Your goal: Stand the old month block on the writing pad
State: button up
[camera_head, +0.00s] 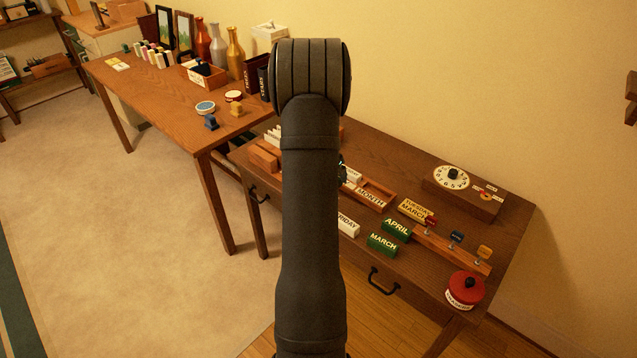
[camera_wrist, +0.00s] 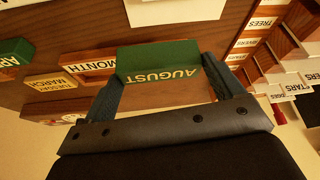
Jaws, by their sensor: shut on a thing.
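My gripper (camera_wrist: 162,72) is shut on a green block (camera_wrist: 158,60) lettered AUGUST, with one finger at each end of it in the wrist view. In that view the block is above the brown desk, with its lettering upside down. A flat cream sheet (camera_wrist: 172,10), likely the writing pad, shows partly at the top edge. The wooden MONTH tray (camera_wrist: 88,62) is left of the block; it also shows in the head view (camera_head: 372,199). There, two green blocks, APRIL (camera_head: 397,228) and MARCH (camera_head: 382,245), are on the desk. My arm hides the gripper in the head view.
A yellow TUESDAY MARCH block (camera_head: 413,209), a rail of small stamps (camera_head: 450,251), a dial box (camera_head: 468,192) and a red round container (camera_head: 464,290) stand on the right. Card racks with labels (camera_wrist: 298,82) fill the wrist view's right side.

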jog(key=w+a+f, duration=0.2)
jog(key=a, duration=0.1)
jog(key=shift+f, duration=2.05)
jog(key=shift+f, duration=0.2)
jog(key=o, duration=0.8)
jog(key=shift+r, duration=0.15)
jog(key=v, duration=1.2)
